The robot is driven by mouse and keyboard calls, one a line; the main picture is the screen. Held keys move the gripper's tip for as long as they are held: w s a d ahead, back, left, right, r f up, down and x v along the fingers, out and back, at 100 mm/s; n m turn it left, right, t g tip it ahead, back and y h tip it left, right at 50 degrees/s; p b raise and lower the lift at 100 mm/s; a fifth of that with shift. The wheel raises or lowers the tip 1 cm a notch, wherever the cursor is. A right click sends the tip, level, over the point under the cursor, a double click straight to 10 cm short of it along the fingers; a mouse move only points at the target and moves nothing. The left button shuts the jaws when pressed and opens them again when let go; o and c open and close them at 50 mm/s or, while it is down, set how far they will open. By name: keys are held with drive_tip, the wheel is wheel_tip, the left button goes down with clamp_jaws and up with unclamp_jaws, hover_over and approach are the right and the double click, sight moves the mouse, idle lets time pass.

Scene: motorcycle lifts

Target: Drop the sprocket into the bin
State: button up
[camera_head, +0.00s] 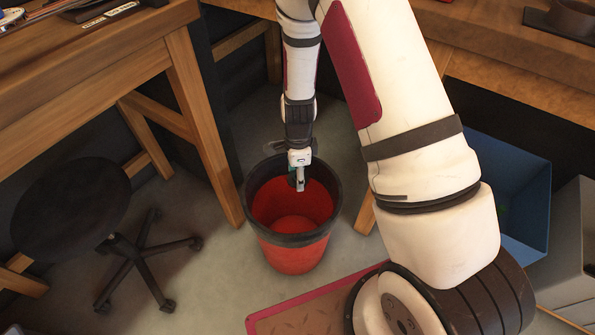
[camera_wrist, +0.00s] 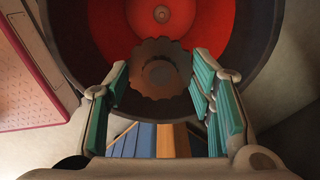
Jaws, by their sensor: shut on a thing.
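The sprocket (camera_wrist: 162,70) is a dark, toothed disc with a round centre, held between the fingertips of my gripper (camera_wrist: 160,88) in the wrist view. My gripper also shows in the head view (camera_head: 299,180), hanging over the far part of the bin's mouth; the sprocket is hard to make out there. The bin (camera_head: 293,252) is a round red bucket with a broad black rim, standing on the floor. In the wrist view its red inside and dark rim (camera_wrist: 250,70) lie behind the sprocket. The bin's floor looks empty where it shows.
A black stool (camera_head: 70,203) stands left of the bin, beside a wooden workbench (camera_head: 100,75). A blue container (camera_head: 520,190) stands at the right, partly behind my arm. A red-edged mat or plate (camera_head: 300,305) lies in front of the bin.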

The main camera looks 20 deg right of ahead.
wheel_tip(320, 180, down, 6)
drive_tip(key=b, duration=0.4)
drive_tip(key=shift+r, duration=0.2)
drive_tip(key=o, duration=1.4)
drive_tip(key=shift+r, duration=0.15)
wheel_tip(320, 180, up, 12)
drive_tip(key=shift+f, duration=0.1)
